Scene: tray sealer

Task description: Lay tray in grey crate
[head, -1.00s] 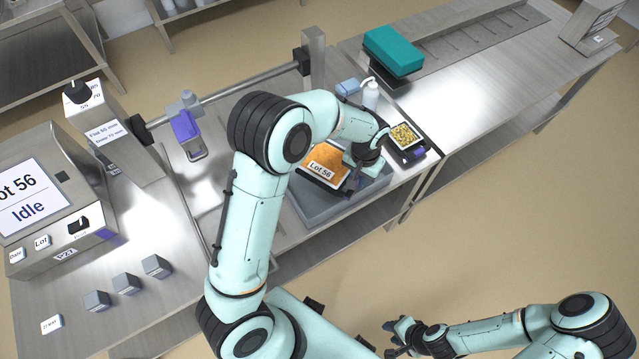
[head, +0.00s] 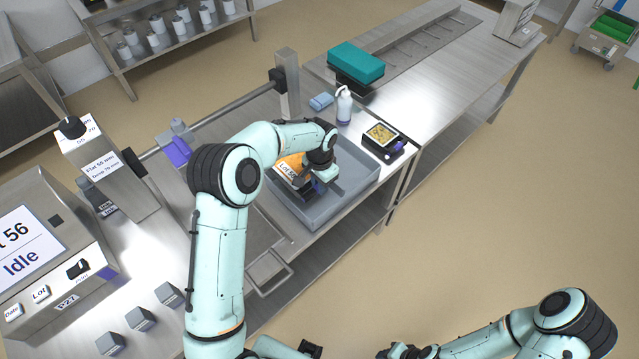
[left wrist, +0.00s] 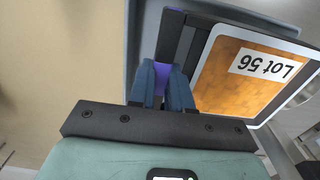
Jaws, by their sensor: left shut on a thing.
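The tray (head: 287,161) has a pale rim, orange contents and a "Lot 56" label. In the head view it is over the left part of the grey crate (head: 350,196), partly hidden by my left gripper (head: 318,187). In the left wrist view the tray (left wrist: 240,85) lies right of the fingers, beside a dark bar. My left gripper (left wrist: 165,90) is shut on a purple grip joined to that dark holder. I cannot tell whether the tray touches the crate floor. My right gripper (head: 398,352) is at the bottom edge, too cut off to read.
A tray with yellow contents (head: 382,134) sits on a black holder right of the crate. A spray bottle (head: 344,106), a blue cloth (head: 321,101) and a teal box (head: 356,63) stand behind. The sealer's panel (head: 30,250) is at left. The crate's right part is clear.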

